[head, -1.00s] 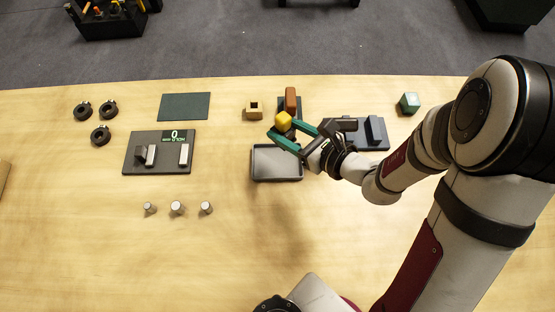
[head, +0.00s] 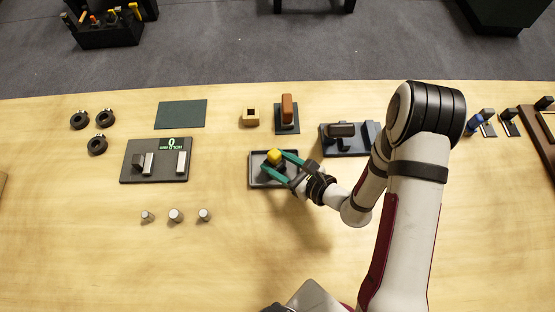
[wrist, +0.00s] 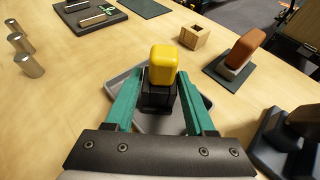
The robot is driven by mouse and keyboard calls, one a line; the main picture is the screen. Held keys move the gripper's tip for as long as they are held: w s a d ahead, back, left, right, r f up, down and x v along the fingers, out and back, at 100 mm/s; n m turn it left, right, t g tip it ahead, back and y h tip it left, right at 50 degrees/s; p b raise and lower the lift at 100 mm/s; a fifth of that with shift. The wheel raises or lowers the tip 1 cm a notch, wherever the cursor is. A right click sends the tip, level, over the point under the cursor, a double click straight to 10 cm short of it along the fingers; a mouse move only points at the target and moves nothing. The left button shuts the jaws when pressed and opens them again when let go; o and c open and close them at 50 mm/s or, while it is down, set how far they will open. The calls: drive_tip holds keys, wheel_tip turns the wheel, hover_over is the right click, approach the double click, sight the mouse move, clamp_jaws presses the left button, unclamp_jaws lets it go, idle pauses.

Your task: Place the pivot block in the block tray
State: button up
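The pivot block, with a yellow rounded top (head: 274,156) and a dark base, is inside the outline of the grey block tray (head: 256,184) in the head view. In the wrist view the block's yellow top (wrist: 164,64) stands upright between the fingertips (wrist: 162,88), with the tray (wrist: 120,78) below and behind. I cannot tell whether the base touches the tray floor.
A brown-topped block on a dark pad (head: 287,112) and a wooden holed block (head: 250,117) stand behind the tray. A dark fixture (head: 350,138) is close on the right. A scale (head: 155,158) and several metal cylinders (head: 176,215) are left. The table in front is clear.

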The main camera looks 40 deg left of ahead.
drive_tip(key=o, duration=0.3)
drive_tip(key=shift+r, duration=0.15)
drive_tip(key=v, duration=1.2)
drive_tip(key=s+d+r+n+g+h, duration=0.15)
drive_tip(key=s+r+n+g, duration=0.25)
drive_tip(key=r+n, duration=0.45)
drive_tip(key=s+d+r+n+t+h, duration=0.2)
drive_tip(key=d+h, duration=0.3)
drive_tip(key=d, duration=0.4)
drive_tip(key=s+d+r+n+t+h, duration=0.1)
drive_tip(key=s+d+r+n+h, duration=0.1)
drive_tip(key=d, duration=0.6)
wheel_tip(320, 180, up, 2)
drive_tip(key=s+h, duration=0.1)
drive_tip(key=h, duration=0.2)
drive_tip(key=shift+d+t, duration=0.4)
drive_tip(key=shift+r, duration=0.1)
